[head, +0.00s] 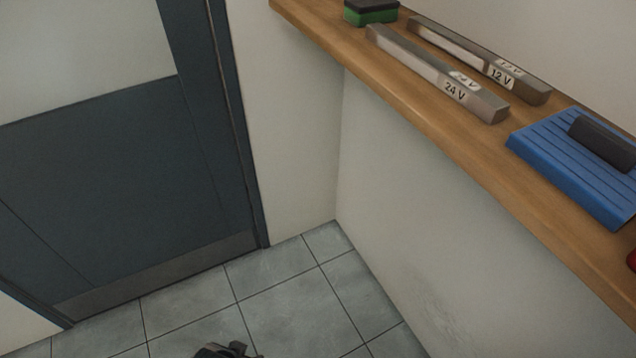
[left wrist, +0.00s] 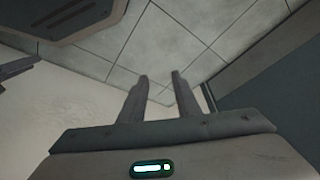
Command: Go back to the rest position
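In the head view, a dark part of a gripper (head: 228,350) shows at the bottom edge, low over the tiled floor. I cannot tell from that view which arm it belongs to. In the left wrist view, my left gripper (left wrist: 160,78) has its two fingers apart with nothing between them. It points over grey floor tiles (left wrist: 165,45). A dark piece at the left edge of the left wrist view (left wrist: 14,68) is cut off. My right gripper cannot be made out for certain.
A wooden shelf (head: 430,118) runs along the wall. It carries a 24 V bar (head: 430,72), a 12 V bar (head: 475,58), a green-and-black block (head: 371,11) and a blue ridged tray (head: 560,165) with a dark block (head: 603,142). A dark blue door (head: 120,170) stands left. Floor (head: 290,290) is clear.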

